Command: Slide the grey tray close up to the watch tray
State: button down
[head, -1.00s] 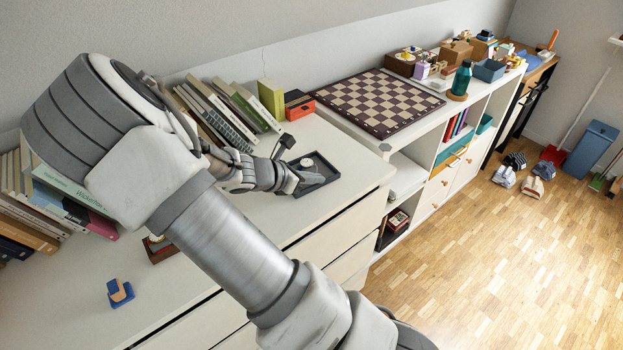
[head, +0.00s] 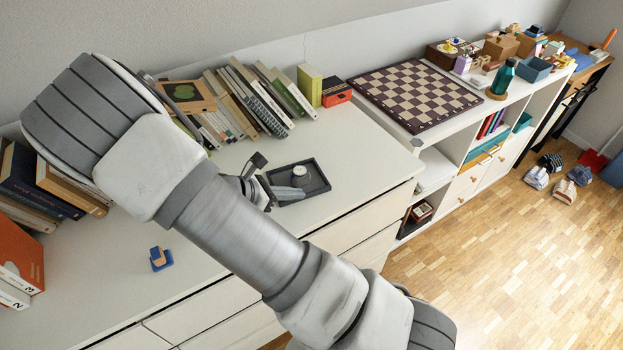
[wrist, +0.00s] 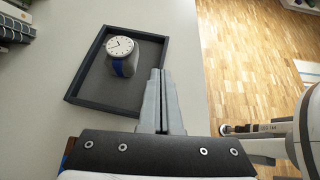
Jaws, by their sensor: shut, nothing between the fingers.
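The grey tray (head: 322,173) is dark, with a raised rim, and lies on the cabinet top. It also shows in the wrist view (wrist: 85,63), with a white-faced watch (wrist: 120,46) on a blue strap and a grey cushion in it. My gripper (wrist: 160,72) is shut and empty, its fingers overlapping the tray's right side; I cannot tell whether they touch it. In the head view my arm partly hides the gripper (head: 270,192). A brown edge (wrist: 69,145) beside my gripper's base may be the other, wooden tray, which my arm hides in the head view.
A small blue and orange block (head: 160,258) lies on the cabinet top at the left. A row of books (head: 250,100) stands along the wall. A chessboard (head: 415,95) lies on the adjoining shelf. The top right of the grey tray is clear to the cabinet's edge.

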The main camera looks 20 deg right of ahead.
jog(key=shift+a+f, duration=0.35)
jog(key=shift+a, duration=0.05)
jog(key=shift+r+p, duration=0.75)
